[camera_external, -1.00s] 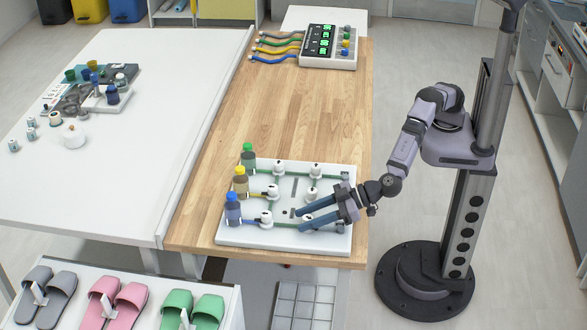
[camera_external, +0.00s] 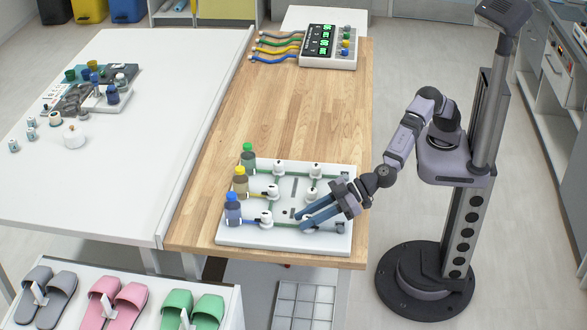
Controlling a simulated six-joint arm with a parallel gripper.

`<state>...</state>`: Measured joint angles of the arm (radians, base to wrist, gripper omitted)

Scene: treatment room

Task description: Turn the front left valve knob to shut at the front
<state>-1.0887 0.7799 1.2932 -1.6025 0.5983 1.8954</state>
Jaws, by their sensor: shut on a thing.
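A white valve board (camera_external: 230,240) lies flat on the near end of the wooden table. Green, yellow and blue lines run across it between several white valve knobs. My gripper (camera_external: 304,220) reaches in from the right, low over the board. Its two blue-grey fingers are shut on the white valve knob (camera_external: 306,224) at the board's lower right, nearest the table's near edge. The fingers hide much of this knob, so its exact pointing is unclear.
Green-capped (camera_external: 248,156), yellow-capped (camera_external: 240,181) and blue-capped (camera_external: 232,209) bottles stand on the board's left edge. Another white knob (camera_external: 312,193) is close to my fingers. A control box (camera_external: 328,47) with cables is at the far end. The wooden table's middle is clear.

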